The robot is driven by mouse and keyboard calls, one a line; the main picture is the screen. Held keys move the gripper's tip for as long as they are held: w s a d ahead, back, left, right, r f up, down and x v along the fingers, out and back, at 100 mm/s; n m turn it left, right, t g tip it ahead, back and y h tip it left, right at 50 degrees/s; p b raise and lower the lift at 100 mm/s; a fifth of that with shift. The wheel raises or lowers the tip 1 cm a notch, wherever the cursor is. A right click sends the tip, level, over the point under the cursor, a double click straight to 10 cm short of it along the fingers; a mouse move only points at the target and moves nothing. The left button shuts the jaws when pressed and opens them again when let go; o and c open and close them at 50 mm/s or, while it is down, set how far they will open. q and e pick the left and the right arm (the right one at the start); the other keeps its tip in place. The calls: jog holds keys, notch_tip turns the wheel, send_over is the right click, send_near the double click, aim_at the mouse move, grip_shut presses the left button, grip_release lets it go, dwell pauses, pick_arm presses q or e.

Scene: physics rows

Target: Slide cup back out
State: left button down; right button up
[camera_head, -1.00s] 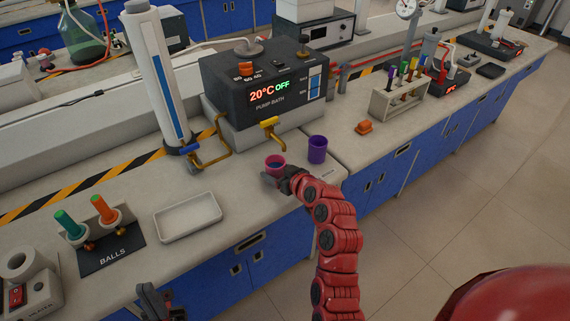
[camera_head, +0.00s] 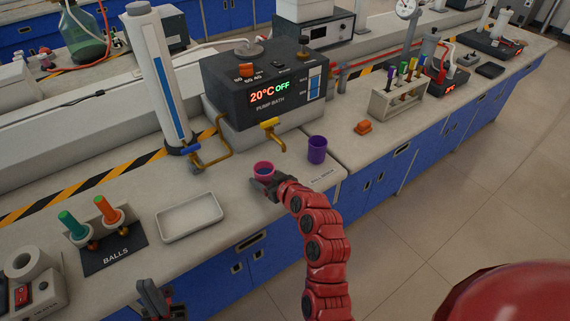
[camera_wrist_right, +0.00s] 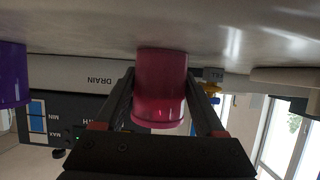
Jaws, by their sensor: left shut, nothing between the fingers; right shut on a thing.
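A pink cup (camera_head: 263,169) with dark contents stands on the bench in front of the pump bath. My right gripper (camera_head: 266,184) is shut around it from the front. In the right wrist view the cup (camera_wrist_right: 161,88) sits between the two fingers (camera_wrist_right: 160,100). A brass spout with a yellow handle (camera_head: 270,124) is behind the cup and a little to its right, so the cup stands apart from it. My left gripper (camera_head: 154,297) is low in the head view, in front of the bench edge, shut and empty.
A purple cup (camera_head: 317,150) stands to the right of the pink one. The pump bath (camera_head: 262,85) is behind. A white tray (camera_head: 189,217) lies to the left, with a brass pipe with a blue handle (camera_head: 215,150) behind. Bare bench lies between tray and cup.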

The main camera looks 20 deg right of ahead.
aim_at(252, 193)
jog(key=shift+s+a+f+p, duration=0.1)
jog(key=shift+s+a+p, duration=0.25)
jog(key=shift+a, duration=0.4)
jog(key=shift+s+a+r+p, duration=0.1)
jog(key=shift+s+a+p, duration=0.25)
jog(key=shift+a, duration=0.35)
jog(key=shift+s+a+f+p, duration=0.1)
jog(key=shift+s+a+p, duration=0.1)
jog(key=shift+a+p, duration=0.4)
jog(key=shift+a, duration=0.15)
jog(key=o, duration=0.9)
jog(key=shift+v, duration=4.5)
